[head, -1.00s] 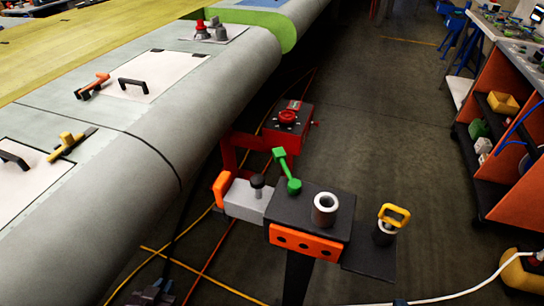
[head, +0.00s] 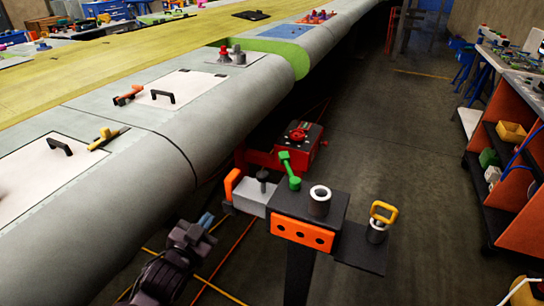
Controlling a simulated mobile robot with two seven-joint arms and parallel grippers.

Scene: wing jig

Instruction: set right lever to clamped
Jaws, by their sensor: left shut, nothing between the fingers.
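A green lever (head: 289,171) stands tilted up on the dark fixture block (head: 325,208) beside the wing edge. On the wing are an orange-red lever (head: 128,95) by the far white panel and a yellow lever (head: 103,139) by the near one. No label shows which is the right lever. My left gripper (head: 207,221) is shut and empty, at the lower middle, left of the fixture's grey clamp block (head: 252,196) and apart from the levers in the picture. My right gripper is not in view.
The grey wing (head: 150,150) fills the left side. A red box with a knob (head: 297,135) stands behind the fixture. A yellow ring handle (head: 383,212) and a white-topped cylinder (head: 320,200) stand on the fixture. The floor (head: 400,130) right of it is clear, up to an orange shelf (head: 515,210).

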